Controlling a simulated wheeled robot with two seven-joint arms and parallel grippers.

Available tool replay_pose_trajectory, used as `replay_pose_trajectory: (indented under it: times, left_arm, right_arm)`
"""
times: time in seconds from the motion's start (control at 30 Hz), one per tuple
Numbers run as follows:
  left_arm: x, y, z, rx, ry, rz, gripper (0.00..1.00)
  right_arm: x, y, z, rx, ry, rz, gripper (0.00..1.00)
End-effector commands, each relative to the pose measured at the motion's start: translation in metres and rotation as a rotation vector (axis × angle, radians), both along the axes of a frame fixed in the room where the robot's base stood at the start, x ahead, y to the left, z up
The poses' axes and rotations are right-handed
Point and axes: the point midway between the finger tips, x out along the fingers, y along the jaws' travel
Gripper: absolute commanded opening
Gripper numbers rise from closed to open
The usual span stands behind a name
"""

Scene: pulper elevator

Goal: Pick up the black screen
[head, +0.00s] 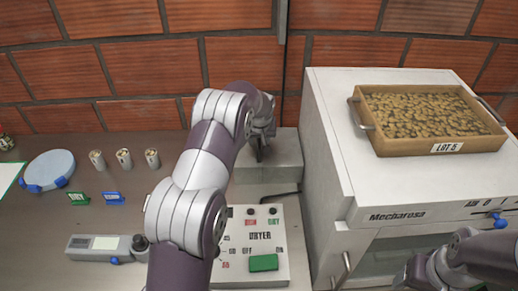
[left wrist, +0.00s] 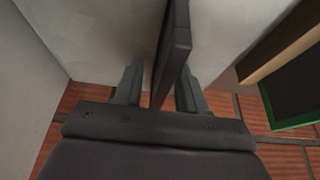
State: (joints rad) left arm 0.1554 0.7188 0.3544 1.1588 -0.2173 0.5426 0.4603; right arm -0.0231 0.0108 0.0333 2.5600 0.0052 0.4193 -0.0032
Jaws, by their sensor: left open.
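A thin dark panel, which looks like the black screen (left wrist: 174,48), stands on edge between the two fingers in the left wrist view. My left gripper (left wrist: 160,75) is open around it, with a finger on each side. The panel seems closer to the right-hand finger; I cannot tell whether it touches. In the head view my left gripper (head: 262,151) is at the grey box (head: 280,165) by the back wall, and my arm hides much of that spot. My right gripper (head: 412,275) is low at the right, its fingers unclear.
A white machine (head: 330,150) stands close on the right, bearing a wooden tray (head: 455,147) of beans. A dryer control panel (head: 250,225) is in front of the grey box. Small cans, a blue-footed dish (head: 50,168) and a grey meter (head: 98,247) lie on the left counter.

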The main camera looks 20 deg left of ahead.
Motion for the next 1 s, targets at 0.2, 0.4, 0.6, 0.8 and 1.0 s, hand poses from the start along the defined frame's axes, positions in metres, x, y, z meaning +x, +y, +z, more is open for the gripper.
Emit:
replay_pose_trajectory:
  times: [0.2,0.4,0.6,0.8,1.0]
  left_arm:
    - [0.000,0.000,-0.001,0.000,0.000,0.000,0.40]
    - [0.000,0.000,-0.001,0.000,0.000,0.000,0.00]
    - [0.000,0.000,0.000,0.000,0.000,0.000,0.00]
    - [0.001,0.000,0.011,0.000,-0.003,0.001,0.00]
    - [0.001,0.000,0.061,0.000,-0.005,0.000,0.00]
  right_arm:
    - [0.000,0.000,-0.001,0.000,0.000,0.000,0.68]
    - [0.000,0.000,0.000,0.000,0.000,0.000,0.68]
    - [0.000,0.000,0.000,0.000,0.000,0.000,0.68]
    - [0.000,0.000,0.002,0.000,-0.001,0.000,0.68]
    - [0.000,0.000,-0.007,0.000,0.000,0.000,0.68]
